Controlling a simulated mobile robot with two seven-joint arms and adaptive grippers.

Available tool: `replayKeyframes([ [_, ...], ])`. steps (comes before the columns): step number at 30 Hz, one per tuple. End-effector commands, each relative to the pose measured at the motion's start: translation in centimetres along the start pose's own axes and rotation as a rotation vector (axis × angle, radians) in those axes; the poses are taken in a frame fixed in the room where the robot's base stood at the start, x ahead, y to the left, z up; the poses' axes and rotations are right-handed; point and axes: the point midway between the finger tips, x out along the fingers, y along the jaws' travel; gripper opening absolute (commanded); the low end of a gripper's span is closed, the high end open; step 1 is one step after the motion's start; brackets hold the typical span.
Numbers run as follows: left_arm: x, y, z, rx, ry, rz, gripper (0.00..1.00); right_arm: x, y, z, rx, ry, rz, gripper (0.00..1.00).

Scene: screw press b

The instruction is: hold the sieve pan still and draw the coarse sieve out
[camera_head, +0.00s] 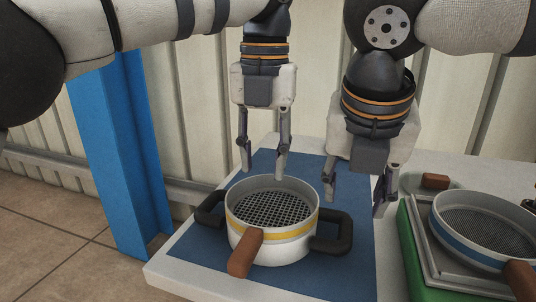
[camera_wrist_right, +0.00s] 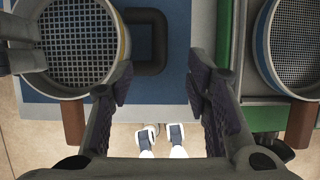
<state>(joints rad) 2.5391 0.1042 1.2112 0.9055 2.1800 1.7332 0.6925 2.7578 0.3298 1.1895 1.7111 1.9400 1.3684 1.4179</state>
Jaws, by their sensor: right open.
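The coarse sieve (camera_head: 272,209), with a dark mesh, a yellow band and a brown handle (camera_head: 245,254), sits in the white sieve pan (camera_head: 290,252). The pan stands on a blue mat and has black loop handles at its left (camera_head: 208,208) and right (camera_head: 340,232). My left gripper (camera_head: 263,171) is open and empty above the sieve's far rim. My right gripper (camera_head: 356,194) is open and empty, above and behind the pan's right handle. In the right wrist view its jaws (camera_wrist_right: 160,85) are apart, with the right handle (camera_wrist_right: 155,42) beyond them and the sieve mesh (camera_wrist_right: 80,42) at left.
A second sieve (camera_head: 480,225) with a blue band, finer-looking mesh and brown handle stands at right on a grey tray over a green base (camera_head: 408,255). A blue post (camera_head: 125,160) rises at left. The mat (camera_head: 190,248) is bare around the pan.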

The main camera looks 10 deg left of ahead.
Motion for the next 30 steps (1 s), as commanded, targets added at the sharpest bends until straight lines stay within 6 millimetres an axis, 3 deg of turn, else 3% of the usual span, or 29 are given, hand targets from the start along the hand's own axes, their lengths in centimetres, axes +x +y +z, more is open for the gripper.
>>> replayKeyframes([
  [5, -0.6, -1.0, -0.8, -0.012, 0.027, -0.025, 0.33, 1.2, 0.0, 0.0, 0.000, 0.003, -0.002, 0.44],
  [18, -0.5, -0.8, -0.8, -0.011, 0.024, -0.022, 0.33, 10.7, 0.0, -0.1, 0.002, 0.002, -0.001, 0.44],
  [23, -0.5, -0.8, -0.8, -0.011, 0.024, -0.022, 0.33, 12.0, 0.0, 0.0, 0.001, 0.001, -0.001, 0.44],
  [30, -0.5, -0.8, -0.7, -0.011, 0.024, -0.022, 0.33, 12.1, 0.0, 0.0, 0.001, 0.000, 0.000, 0.44],
])
